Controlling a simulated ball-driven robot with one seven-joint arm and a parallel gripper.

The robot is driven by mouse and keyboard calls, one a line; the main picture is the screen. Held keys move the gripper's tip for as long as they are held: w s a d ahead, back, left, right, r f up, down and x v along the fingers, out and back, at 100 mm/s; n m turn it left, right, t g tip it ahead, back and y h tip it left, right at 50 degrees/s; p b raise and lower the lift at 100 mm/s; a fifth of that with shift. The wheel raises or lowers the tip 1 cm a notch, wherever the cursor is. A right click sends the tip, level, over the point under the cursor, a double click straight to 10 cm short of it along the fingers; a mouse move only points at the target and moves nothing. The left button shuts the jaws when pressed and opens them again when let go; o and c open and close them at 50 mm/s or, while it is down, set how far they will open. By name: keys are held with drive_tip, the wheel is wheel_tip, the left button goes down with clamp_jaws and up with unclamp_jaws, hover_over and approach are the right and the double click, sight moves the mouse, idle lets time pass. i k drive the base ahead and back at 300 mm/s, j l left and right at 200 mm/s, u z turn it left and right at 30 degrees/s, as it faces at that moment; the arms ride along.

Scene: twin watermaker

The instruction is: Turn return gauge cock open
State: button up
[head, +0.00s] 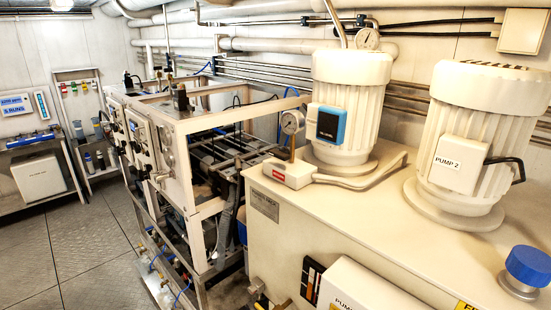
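A round gauge (292,121) stands upright on a short stem at the left end of the white tank top. A second round gauge (368,38) sits higher up on the pipes at the back wall. I cannot tell which is the return gauge, and its cock is too small to make out. A pale block with a red label (280,172) lies at the foot of the nearer gauge. My gripper is not in view.
A pump motor with a blue-framed box (327,124) and a motor marked PUMP 2 (461,163) stand on the tank (365,215). A blue cap (528,266) is at the right. A framed equipment skid (205,180) stands left of the tank. The floor (55,250) at the left is clear.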

sight(284, 154)
drive_tip(key=i+j, duration=0.45)
drive_tip(key=i, duration=0.15)
drive_tip(key=i+j, duration=0.4)
drive_tip(key=i, duration=0.25)
drive_tip(key=i+j, duration=0.45)
drive_tip(key=i, duration=0.15)
